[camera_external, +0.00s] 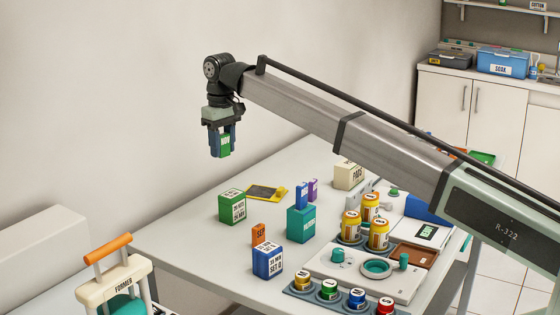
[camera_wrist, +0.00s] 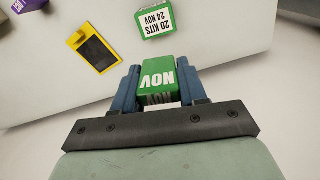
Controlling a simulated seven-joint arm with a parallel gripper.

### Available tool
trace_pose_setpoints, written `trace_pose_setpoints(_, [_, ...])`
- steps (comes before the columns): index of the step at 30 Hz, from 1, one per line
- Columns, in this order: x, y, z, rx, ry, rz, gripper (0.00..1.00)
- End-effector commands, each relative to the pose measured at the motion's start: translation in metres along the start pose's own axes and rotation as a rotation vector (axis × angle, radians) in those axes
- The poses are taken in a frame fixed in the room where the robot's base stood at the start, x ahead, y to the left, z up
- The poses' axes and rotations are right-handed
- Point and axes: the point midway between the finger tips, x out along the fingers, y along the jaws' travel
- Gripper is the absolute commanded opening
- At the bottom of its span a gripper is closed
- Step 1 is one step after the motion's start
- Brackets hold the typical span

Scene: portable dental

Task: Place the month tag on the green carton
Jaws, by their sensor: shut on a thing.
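My gripper (camera_external: 222,152) is shut on a green month tag (camera_external: 225,144) marked NOV and holds it high above the table. In the wrist view the green tag (camera_wrist: 157,80) sits between the two blue fingers of my gripper (camera_wrist: 158,66). The green carton (camera_external: 232,206) stands on the table near its far left edge, below my gripper.
A yellow-framed dark pad (camera_external: 265,192) lies beside the green carton. A teal carton (camera_external: 301,224) has a blue tag (camera_external: 302,194) on top, with a purple tag (camera_external: 313,189) near it. An orange tag (camera_external: 259,235) is by the blue carton (camera_external: 267,261). Jars and trays crowd the right.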

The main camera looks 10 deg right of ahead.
Motion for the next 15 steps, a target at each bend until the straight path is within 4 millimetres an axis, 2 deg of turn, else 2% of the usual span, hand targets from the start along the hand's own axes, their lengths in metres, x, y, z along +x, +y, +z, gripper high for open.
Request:
trace_pose_setpoints(1, [-0.005,0.001,0.013,-0.027,0.000,0.000,0.13])
trace_pose_setpoints(3, [-0.003,0.001,0.020,-0.073,-0.001,0.000,0.13])
trace_pose_setpoints(10, [-0.001,0.001,0.023,-0.163,-0.001,0.000,0.13])
trace_pose_setpoints(15, [0.017,0.001,0.023,-0.173,-0.001,0.000,0.13])
